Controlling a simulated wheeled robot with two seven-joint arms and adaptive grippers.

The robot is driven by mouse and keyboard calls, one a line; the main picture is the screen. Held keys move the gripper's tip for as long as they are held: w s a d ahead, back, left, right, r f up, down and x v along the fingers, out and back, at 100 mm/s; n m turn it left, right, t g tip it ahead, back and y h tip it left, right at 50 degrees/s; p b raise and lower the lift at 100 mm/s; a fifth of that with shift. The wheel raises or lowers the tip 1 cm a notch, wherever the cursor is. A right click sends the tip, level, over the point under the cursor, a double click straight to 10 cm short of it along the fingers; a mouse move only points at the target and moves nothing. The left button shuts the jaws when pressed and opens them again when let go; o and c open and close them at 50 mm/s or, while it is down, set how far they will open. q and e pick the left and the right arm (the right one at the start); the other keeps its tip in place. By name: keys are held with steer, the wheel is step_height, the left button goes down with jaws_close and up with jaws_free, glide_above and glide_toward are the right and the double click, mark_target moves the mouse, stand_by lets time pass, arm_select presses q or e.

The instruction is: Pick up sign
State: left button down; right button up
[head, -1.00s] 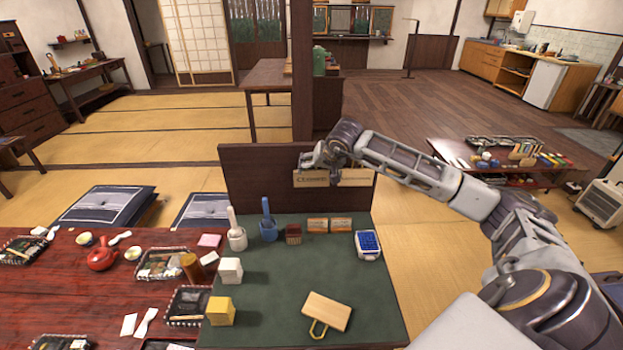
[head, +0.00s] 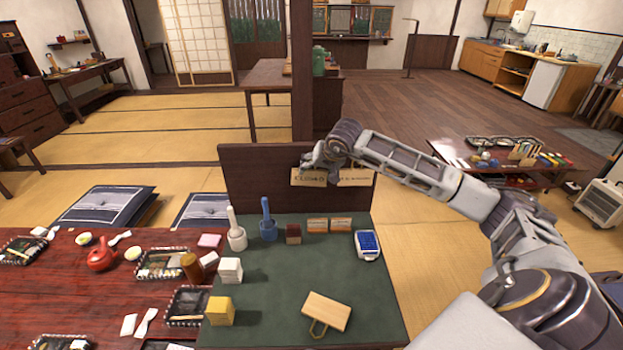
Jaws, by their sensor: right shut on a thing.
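A pale wooden sign (head: 345,178) with dark lettering that seems to read "CLOSED" is in front of the dark upright board (head: 245,180) at the back of the green-topped table. My right gripper (head: 313,163) is shut on the sign near its upper left part, and the gripper and wrist hide some of that edge. I cannot tell whether the sign touches the board. Another pale wooden plaque (head: 327,308) with a yellowish loop lies on the green top (head: 275,310) near the front. My left gripper is out of view.
A white-handled stamp (head: 237,238), a blue-handled one (head: 268,230), small boxes and a blue-and-white device (head: 368,245) stand below the sign. White (head: 231,270) and yellow (head: 220,311) blocks stand at left. The green top's middle is clear. A red table (head: 70,290) adjoins.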

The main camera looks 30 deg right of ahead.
stand_by(0.3)
steer(key=shift+r, duration=0.5)
steer(key=shift+s+r, duration=0.1)
steer(key=s+a+b, duration=0.1)
steer(key=s+a, duration=0.1)
steer(key=s, duration=0.2)
steer(key=s+a+b, duration=0.1)
steer(key=s+a, duration=0.2)
steer(key=s, duration=0.1)
steer(key=s+a+b, duration=0.1)
steer(key=s+a, duration=0.2)
steer(key=s, duration=0.2)
steer(key=shift+s, duration=0.1)
steer(key=shift+c, duration=0.2)
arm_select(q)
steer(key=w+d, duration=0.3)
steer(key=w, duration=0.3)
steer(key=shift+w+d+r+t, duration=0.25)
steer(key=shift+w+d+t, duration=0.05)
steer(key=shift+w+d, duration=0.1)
arm_select(e)
steer(key=shift+s+a, duration=0.7)
steer(key=shift+s, duration=0.25)
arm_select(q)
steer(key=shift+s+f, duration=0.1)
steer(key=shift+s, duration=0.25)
arm_select(e)
steer(key=shift+a+r, duration=0.15)
